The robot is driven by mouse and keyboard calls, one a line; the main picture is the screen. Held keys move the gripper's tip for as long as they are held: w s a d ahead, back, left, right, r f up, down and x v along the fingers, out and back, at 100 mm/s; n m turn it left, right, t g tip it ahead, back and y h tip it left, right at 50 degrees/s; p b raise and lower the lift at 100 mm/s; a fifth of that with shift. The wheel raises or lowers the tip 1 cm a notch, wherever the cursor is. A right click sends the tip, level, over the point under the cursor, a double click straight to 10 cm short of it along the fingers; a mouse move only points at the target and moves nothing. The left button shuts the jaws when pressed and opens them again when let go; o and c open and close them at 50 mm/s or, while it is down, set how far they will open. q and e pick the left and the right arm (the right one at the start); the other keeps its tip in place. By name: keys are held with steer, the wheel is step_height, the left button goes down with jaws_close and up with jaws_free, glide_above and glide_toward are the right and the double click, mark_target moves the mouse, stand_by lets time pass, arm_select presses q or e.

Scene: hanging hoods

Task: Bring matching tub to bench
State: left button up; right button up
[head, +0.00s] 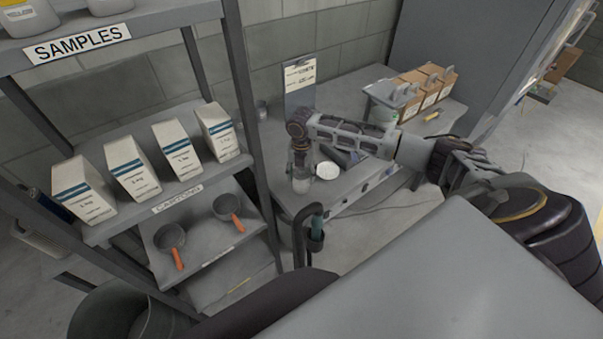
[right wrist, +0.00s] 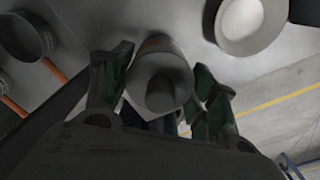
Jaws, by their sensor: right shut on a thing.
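My right gripper (head: 301,164) is over the near left part of the grey bench (head: 352,85). In the right wrist view its green-padded fingers (right wrist: 163,65) are closed around a pale round tub (right wrist: 165,58) with a bit of orange on its side. The tub shows below the gripper in the head view (head: 302,184); whether it touches the bench I cannot tell. Other white tubs (head: 28,18) stand on the top shelf marked SAMPLES. A dark part with teal pads (head: 311,228) low in the head view looks like my left gripper; its jaw state is unclear.
A clipboard (head: 299,82) stands at the bench's back. Brown boxes (head: 428,88) sit at its right. The shelf rack holds white cartons (head: 132,166) and pans with orange handles (head: 170,238).

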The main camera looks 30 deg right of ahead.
stand_by(0.3)
steer(key=o, duration=1.7)
steer(key=shift+f, duration=0.1)
steer(key=shift+r+b, duration=0.5)
steer(key=shift+r, duration=5.65)
